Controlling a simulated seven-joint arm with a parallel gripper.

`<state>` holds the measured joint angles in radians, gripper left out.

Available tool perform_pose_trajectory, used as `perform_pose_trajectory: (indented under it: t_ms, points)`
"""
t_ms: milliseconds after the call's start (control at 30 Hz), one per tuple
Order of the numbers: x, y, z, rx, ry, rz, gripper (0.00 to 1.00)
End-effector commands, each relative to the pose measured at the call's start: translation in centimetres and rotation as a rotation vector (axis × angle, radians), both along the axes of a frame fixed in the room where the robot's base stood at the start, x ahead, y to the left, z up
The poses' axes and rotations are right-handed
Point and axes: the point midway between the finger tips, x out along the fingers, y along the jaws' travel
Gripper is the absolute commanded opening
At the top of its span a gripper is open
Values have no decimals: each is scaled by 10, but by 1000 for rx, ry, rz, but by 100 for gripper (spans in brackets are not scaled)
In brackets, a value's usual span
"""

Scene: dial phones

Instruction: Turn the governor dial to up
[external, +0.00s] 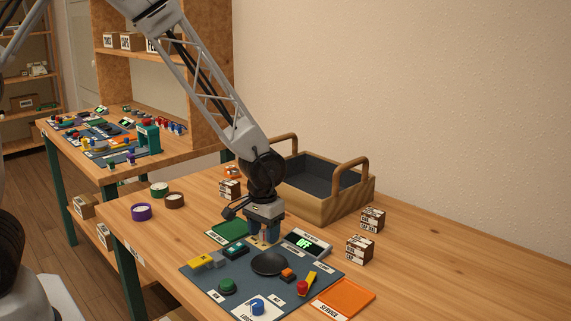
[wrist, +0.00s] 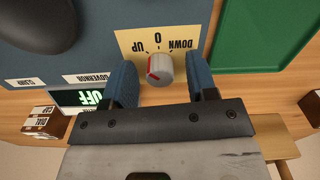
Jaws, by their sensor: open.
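The governor dial (wrist: 159,70) is a round grey knob with a red mark, on a cream plate (wrist: 128,42). The plate is lettered UP, 0 and DOWN, upside down in the wrist view, with UP left of the 0 and DOWN right. The red mark shows on the knob's left part; I cannot tell exactly which label it points at. My gripper (wrist: 161,80) is open, with one blue finger on each side of the knob and visible gaps to it. In the external view my gripper (external: 265,238) is low over the panel's back edge and mostly hides the dial.
A display reading OFF (external: 304,244) stands close right of my gripper. The dark panel (external: 205,281) also carries a black dome (external: 269,263), a green button (external: 227,285) and a blue knob (external: 257,306). A green pad (external: 228,230) and a wooden basket (external: 320,205) are nearby.

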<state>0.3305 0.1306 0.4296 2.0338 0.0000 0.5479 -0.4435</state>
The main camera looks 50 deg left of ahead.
Motion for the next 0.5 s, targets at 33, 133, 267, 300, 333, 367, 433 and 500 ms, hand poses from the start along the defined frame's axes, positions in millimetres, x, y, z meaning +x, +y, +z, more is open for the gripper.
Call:
perform_pose_trajectory:
  t_ms: [33, 133, 267, 300, 333, 367, 433, 500]
  points:
    - [0, 0, 1, 0, -1, 0, 53]
    - [1, 0, 6, -1, -2, 0, 53]
    - [1, 0, 17, -1, -3, 0, 53]
    - [1, 0, 21, -1, -3, 0, 53]
    - [1, 0, 24, -1, -3, 0, 53]
    - [1, 0, 28, -1, -3, 0, 53]
    - [1, 0, 36, -1, -2, 0, 53]
    - [1, 0, 45, -1, -3, 0, 53]
